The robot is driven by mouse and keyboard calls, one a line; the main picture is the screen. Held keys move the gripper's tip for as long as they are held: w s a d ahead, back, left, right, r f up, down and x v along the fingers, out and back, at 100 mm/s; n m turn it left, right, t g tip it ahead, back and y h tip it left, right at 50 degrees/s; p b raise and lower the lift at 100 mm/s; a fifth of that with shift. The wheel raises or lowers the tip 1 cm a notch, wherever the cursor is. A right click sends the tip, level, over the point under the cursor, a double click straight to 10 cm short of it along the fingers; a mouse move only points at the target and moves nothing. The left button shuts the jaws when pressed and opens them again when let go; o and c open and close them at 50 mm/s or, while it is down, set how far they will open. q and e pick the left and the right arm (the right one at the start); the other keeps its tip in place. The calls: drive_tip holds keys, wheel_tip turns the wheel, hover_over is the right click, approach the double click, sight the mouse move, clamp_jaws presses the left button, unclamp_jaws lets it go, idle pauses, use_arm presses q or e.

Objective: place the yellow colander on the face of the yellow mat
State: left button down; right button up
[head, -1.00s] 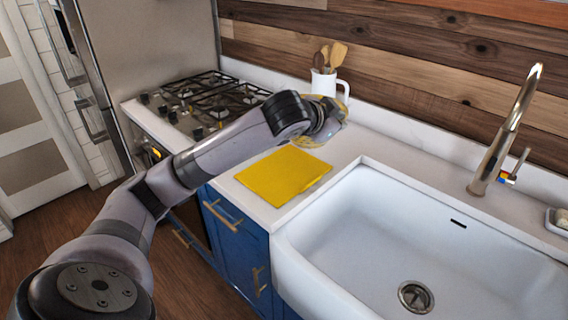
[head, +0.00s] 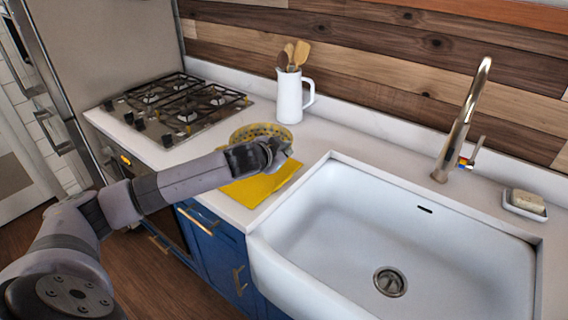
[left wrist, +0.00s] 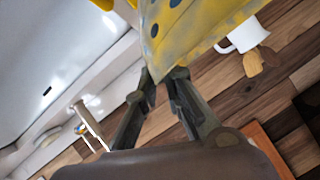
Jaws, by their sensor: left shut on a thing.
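The yellow colander (head: 247,132), a round bowl with dark holes, shows in the head view over the far part of the yellow mat. My left gripper (head: 280,150) is shut on its right side. My forearm hides its lower part, so I cannot tell whether it touches the mat. In the left wrist view the colander (left wrist: 190,22) fills the top, its edge between the fingertips of the left gripper (left wrist: 161,76). The flat square yellow mat (head: 262,190) lies on the counter left of the sink, partly hidden by my arm. My right gripper is not in view.
A white pitcher (head: 289,97) with wooden utensils stands behind the colander. A gas stove (head: 185,112) is to the left. A white sink (head: 340,225) with a tall faucet (head: 462,125) is on the right, and a soap dish (head: 524,207) beyond it.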

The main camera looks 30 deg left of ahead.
use_arm(q)
wheel_tip(320, 180, down, 4)
drive_tip(key=shift+f, duration=0.5)
drive_tip(key=c, duration=1.7)
unclamp_jaws()
drive_tip(key=shift+s, duration=0.15)
drive_tip(key=shift+b+v, duration=1.05)
drive_tip(key=shift+v, duration=4.9)
